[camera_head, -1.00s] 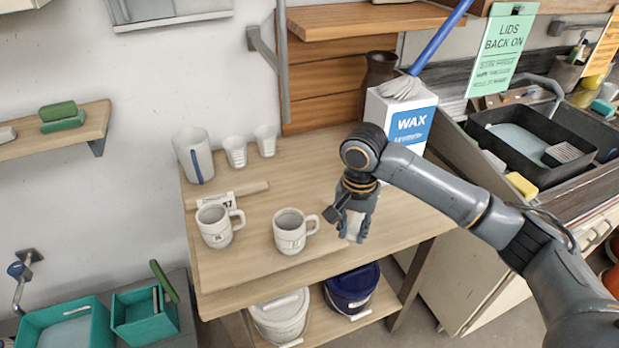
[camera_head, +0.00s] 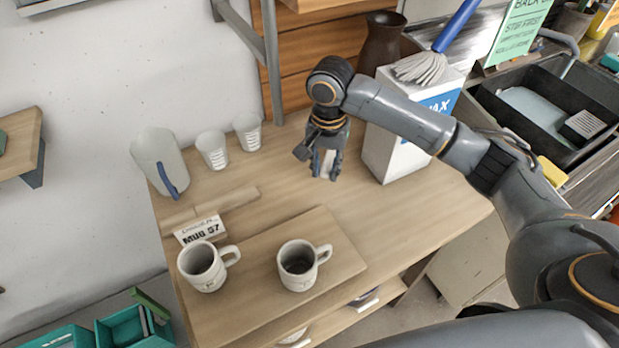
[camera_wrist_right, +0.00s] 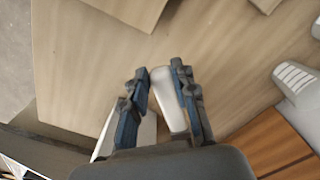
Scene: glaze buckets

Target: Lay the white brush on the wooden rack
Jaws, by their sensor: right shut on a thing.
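My right gripper (camera_head: 325,172) is shut on a white object, seemingly the white brush (camera_wrist_right: 168,98), held over the table beside the wax box. A low wooden strip (camera_head: 240,198), possibly the wooden rack, lies on the table behind a card reading "Mug 57", left of my gripper. I cannot tell for sure that it is the rack. My left gripper is not in view.
Two mugs (camera_head: 203,268) (camera_head: 298,264) stand at the front, the right one on a flat board (camera_head: 345,262). A pitcher (camera_head: 158,160) and two cups (camera_head: 212,150) (camera_head: 247,132) stand at the back left. The wax box (camera_head: 388,155) is close right of my gripper. The table's middle is clear.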

